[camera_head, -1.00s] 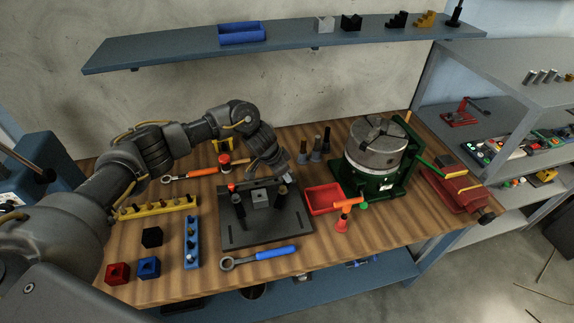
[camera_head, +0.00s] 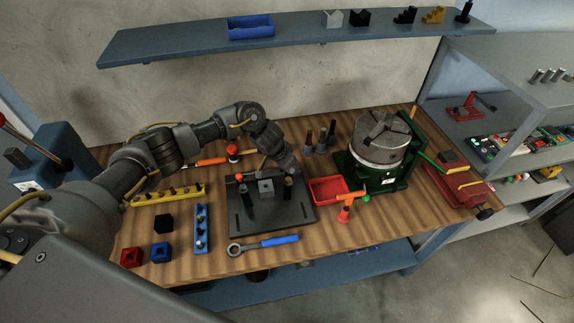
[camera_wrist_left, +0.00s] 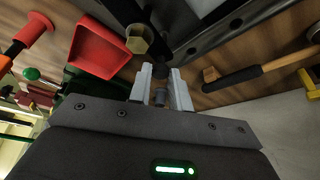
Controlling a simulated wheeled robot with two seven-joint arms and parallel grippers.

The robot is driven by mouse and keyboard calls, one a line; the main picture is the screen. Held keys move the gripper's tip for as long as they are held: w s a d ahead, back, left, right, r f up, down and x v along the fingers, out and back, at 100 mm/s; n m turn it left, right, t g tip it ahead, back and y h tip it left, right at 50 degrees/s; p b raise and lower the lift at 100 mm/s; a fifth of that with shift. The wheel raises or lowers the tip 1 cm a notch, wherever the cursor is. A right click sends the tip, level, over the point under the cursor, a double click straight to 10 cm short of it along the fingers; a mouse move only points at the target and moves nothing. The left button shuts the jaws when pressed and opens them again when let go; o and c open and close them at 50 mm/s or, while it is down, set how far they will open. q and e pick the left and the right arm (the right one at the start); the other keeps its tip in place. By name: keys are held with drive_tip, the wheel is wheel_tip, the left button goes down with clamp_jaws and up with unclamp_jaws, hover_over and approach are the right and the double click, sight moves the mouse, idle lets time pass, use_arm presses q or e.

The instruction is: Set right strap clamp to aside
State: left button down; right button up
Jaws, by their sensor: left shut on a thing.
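The dark fixture plate (camera_head: 300,213) lies on the wooden bench with a grey block (camera_head: 266,187) near its middle. My left gripper (camera_head: 291,172) reaches down at the block's right side, where the right strap clamp stands; arm and gripper partly hide it. In the left wrist view, the gripper's pale fingers (camera_wrist_left: 161,92) are shut on a dark narrow part between them, taken as the right strap clamp (camera_wrist_left: 160,95). A brass hex nut (camera_wrist_left: 140,38) shows just beyond the fingertips. I cannot tell whether the clamp is lifted. My right gripper is in neither view.
A red tray (camera_head: 328,190) and an orange-handled tool (camera_head: 346,203) are right of the plate, before the green-based chuck (camera_head: 380,150). Dark upright tools (camera_head: 322,138) stand behind. A blue-handled wrench (camera_head: 272,242) lies in front. Coloured blocks and racks fill the left.

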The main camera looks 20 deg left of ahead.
use_arm(q)
drive_tip(key=c, duration=1.3)
unclamp_jaws()
drive_tip(key=shift+r, duration=0.1)
drive_tip(key=b+v, duration=0.1)
drive_tip(key=v, duration=0.9)
drive_tip(key=shift+r, duration=0.35)
drive_tip(key=shift+s+a+f, duration=0.1)
